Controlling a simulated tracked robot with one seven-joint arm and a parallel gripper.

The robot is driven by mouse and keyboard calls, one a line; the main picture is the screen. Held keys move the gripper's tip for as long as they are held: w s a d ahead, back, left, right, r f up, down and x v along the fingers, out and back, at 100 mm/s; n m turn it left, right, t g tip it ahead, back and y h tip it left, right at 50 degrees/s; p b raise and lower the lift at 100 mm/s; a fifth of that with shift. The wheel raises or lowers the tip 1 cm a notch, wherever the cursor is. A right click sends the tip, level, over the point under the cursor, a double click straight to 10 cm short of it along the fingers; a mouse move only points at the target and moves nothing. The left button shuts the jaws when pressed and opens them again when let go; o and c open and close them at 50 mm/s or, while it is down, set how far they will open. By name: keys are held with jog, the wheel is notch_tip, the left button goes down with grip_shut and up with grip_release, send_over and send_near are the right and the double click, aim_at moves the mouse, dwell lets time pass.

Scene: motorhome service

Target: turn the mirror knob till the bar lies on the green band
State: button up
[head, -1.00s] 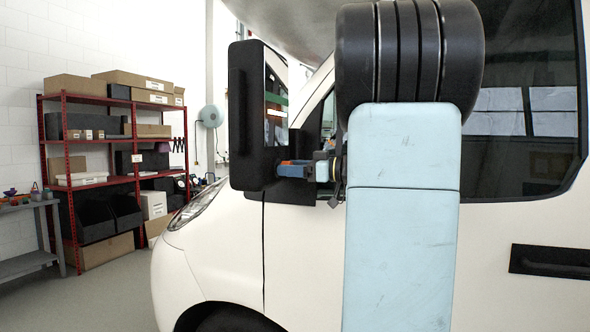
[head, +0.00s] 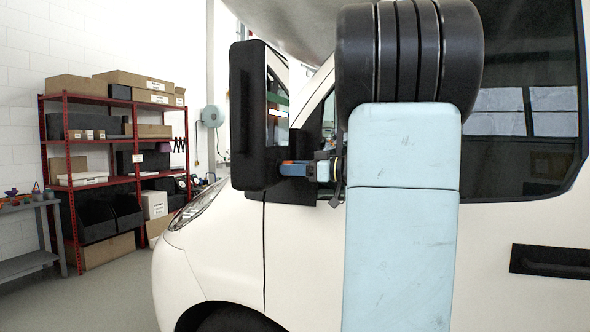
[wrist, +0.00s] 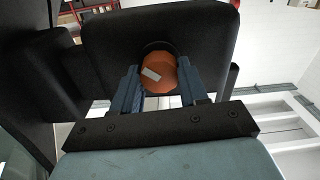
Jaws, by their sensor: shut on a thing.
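My gripper (wrist: 157,85) is shut on the knob, one blue finger on each side. In the head view my gripper (head: 297,169) reaches from the right to the lower part of the mirror housing (head: 248,120), and a finger hides the knob. The mirror glass (head: 278,125) is seen at a steep angle. A green strip (head: 277,98) shows in it, but I cannot tell where the bar lies against it.
The white motorhome (head: 225,255) stands close behind the mirror, with its side window (head: 530,150) at the right. A red shelf rack (head: 68,170) with boxes and a grey bench (head: 30,262) stand at the left. The floor between them and the motorhome is clear.

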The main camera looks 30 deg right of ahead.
jog(key=shift+m, duration=0.3)
jog(key=shift+w+d+f+m, duration=0.1)
jog(key=shift+m, duration=4.4)
jog(key=shift+w+f+m, duration=0.1)
jog(key=shift+m, duration=4.4)
jog(key=o, duration=1.1)
jog(key=shift+c, duration=0.2)
jog(key=shift+s, duration=0.1)
